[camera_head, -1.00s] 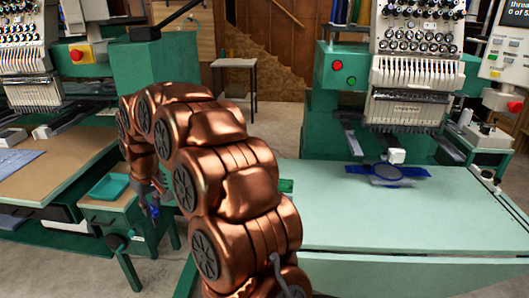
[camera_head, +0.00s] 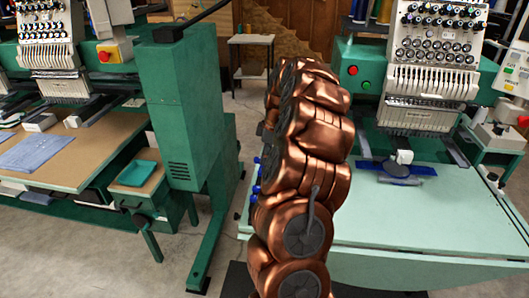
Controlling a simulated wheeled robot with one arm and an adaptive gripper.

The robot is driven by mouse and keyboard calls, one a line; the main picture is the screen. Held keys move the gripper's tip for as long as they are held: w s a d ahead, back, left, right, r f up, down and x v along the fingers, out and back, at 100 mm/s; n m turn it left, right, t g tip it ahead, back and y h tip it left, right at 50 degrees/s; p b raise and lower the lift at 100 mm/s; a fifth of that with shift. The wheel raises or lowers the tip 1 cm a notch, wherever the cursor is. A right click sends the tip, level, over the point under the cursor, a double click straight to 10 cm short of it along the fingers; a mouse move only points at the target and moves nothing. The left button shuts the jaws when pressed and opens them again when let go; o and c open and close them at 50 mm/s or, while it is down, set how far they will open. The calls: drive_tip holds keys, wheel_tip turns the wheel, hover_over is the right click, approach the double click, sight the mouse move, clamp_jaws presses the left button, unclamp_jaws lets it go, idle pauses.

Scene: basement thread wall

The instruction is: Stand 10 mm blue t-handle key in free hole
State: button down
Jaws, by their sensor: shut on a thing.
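My gripper (camera_head: 264,146) is mostly hidden behind my copper arm, at the left edge of the pale green machine table. Only a dark sliver of it shows, and it is shut on the blue T-handle key. Several small blue handles (camera_head: 256,189) show in a row along that table edge, just left of my arm. I cannot tell which blue piece is the held key or what its size is. The free hole and whatever holds the keys are hidden behind my arm.
The pale green table (camera_head: 400,215) has clear room to the right, with a blue piece and a grey disc (camera_head: 395,169) under the machine head. A green machine column (camera_head: 180,115) stands left of my arm. A teal tray (camera_head: 138,173) sits on a small side stand.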

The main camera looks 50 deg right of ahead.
drive_tip(key=shift+s+x, duration=0.15)
drive_tip(key=shift+x, duration=0.8)
drive_tip(key=shift+s+x, duration=0.2)
drive_tip(key=shift+x, duration=0.75)
wheel_tip(320, 180, down, 3)
drive_tip(key=shift+d+f+b, duration=0.15)
drive_tip(key=shift+d+b, duration=0.05)
drive_tip(key=shift+b, duration=0.85)
drive_tip(key=shift+b, duration=0.4)
drive_tip(key=shift+b+x, duration=0.45)
drive_tip(key=shift+x, duration=0.4)
drive_tip(key=shift+s+d, duration=0.15)
drive_tip(key=shift+s, duration=0.05)
drive_tip(key=c, duration=1)
unclamp_jaws()
